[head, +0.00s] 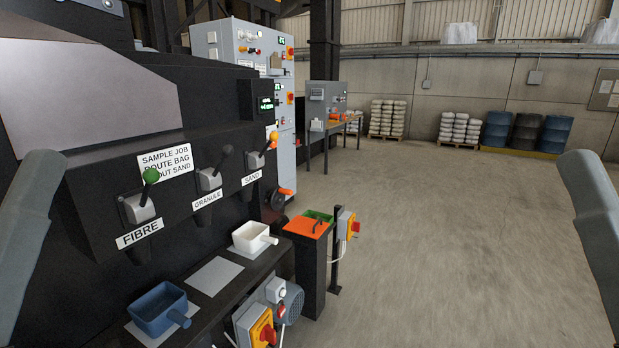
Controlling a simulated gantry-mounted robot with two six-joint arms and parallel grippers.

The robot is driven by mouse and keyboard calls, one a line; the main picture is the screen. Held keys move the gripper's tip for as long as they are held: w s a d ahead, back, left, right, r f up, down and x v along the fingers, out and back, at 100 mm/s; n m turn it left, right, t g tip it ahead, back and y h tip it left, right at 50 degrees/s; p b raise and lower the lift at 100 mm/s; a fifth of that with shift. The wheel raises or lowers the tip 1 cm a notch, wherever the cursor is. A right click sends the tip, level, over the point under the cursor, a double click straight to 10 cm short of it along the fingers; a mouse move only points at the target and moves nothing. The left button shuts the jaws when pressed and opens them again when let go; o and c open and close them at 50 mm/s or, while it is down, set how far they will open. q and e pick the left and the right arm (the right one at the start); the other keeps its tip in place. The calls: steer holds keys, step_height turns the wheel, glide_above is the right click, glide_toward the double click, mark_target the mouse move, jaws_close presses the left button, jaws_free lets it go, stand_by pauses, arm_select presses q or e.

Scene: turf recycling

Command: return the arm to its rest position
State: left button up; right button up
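A grey link of my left arm (32,225) rises along the left edge of the head view. A grey link of my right arm (596,215) shows along the right edge. Both run out of the picture, and neither gripper is in view. Neither visible link appears to touch anything. A black machine has three levers: FIBRE with a green knob (151,176), GRANULE with a dark knob (227,151) and SAND with an orange knob (273,137).
A blue scoop (158,309) and a white scoop (250,237) sit on the machine's ledge, with an empty grey pad (215,276) between them. An orange-topped black post (307,225) stands beside it. Open concrete floor (450,250) fills the right. Drums (527,132) stand far back.

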step_height(320, 180, up, 33)
steer(key=p, duration=3)
steer(key=shift+w+f, duration=0.1)
